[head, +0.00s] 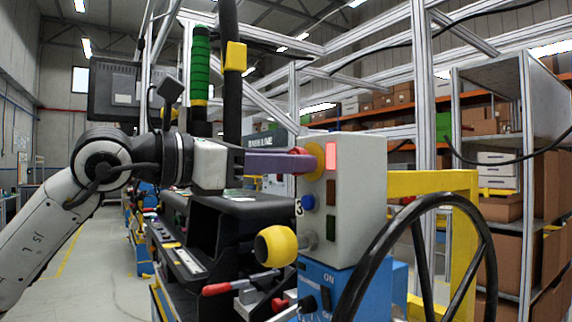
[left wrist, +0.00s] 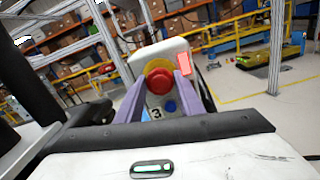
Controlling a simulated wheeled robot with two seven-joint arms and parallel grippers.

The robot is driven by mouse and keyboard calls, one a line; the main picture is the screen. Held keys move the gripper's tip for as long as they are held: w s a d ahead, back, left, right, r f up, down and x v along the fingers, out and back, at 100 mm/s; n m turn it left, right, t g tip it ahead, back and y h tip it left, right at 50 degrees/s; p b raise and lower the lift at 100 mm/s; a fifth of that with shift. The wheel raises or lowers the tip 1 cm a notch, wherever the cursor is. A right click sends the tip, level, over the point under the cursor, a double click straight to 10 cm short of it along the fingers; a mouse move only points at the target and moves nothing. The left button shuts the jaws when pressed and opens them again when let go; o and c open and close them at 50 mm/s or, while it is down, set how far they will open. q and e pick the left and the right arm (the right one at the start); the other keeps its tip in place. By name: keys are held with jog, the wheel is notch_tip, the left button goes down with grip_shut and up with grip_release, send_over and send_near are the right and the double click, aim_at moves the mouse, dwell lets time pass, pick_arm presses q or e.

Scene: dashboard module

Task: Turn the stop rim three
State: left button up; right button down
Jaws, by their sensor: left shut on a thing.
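The stop button's red rim (left wrist: 159,82) sits on a yellow collar (head: 318,161) on the left face of a pale grey box (head: 358,200) marked 3. My left gripper (head: 307,163) comes in from the left, level with the button. Its purple fingers are shut on the red rim, one on each side, as the left wrist view shows (left wrist: 159,80). In the head view the fingers hide part of the rim. A red lamp (head: 331,149) on the box is lit. My right gripper is not in view.
Below the button are a blue button (head: 308,202) and a yellow knob (head: 275,246). A black steering wheel (head: 484,262) stands in front at right, with a yellow frame (head: 462,240) behind. Red-tipped levers (head: 216,289) sit lower left. A black-and-yellow post (head: 234,70) rises behind my gripper.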

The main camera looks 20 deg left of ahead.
pick_arm(q)
jog(key=shift+m, duration=1.3)
jog(key=o, duration=1.1)
jog(key=shift+c, duration=0.2)
jog(key=b+v, duration=0.2)
jog(key=v, duration=0.8)
jog(key=shift+s+a, duration=0.1)
jog(key=shift+s, duration=0.05)
